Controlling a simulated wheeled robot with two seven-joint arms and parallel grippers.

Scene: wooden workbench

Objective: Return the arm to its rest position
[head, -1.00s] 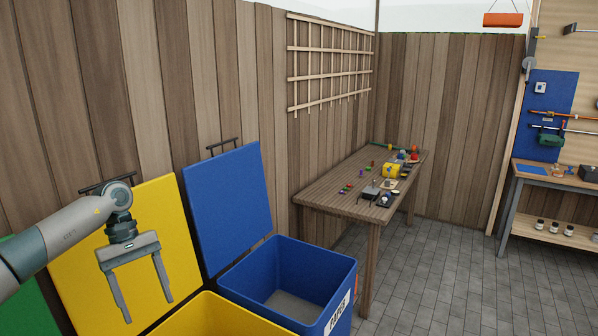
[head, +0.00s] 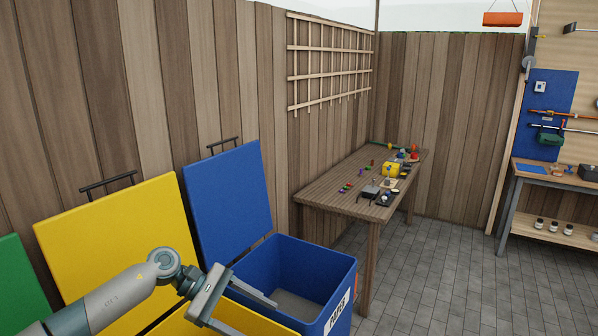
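My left arm comes in from the lower left, and its grey gripper (head: 258,319) is low in the head view. The two fingers are spread apart and point right and slightly down. Nothing shows between them. In the picture the gripper overlaps the front of the blue bin (head: 340,290) and the yellow bin (head: 255,318); I cannot tell how far it is from them. My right gripper is not in view.
The open yellow lid (head: 120,240) and blue lid (head: 225,195) stand behind the arm. A green lid (head: 20,285) is at the left edge. A wooden workbench (head: 335,195) with small items stands by the fence. The paved floor (head: 450,280) at right is clear.

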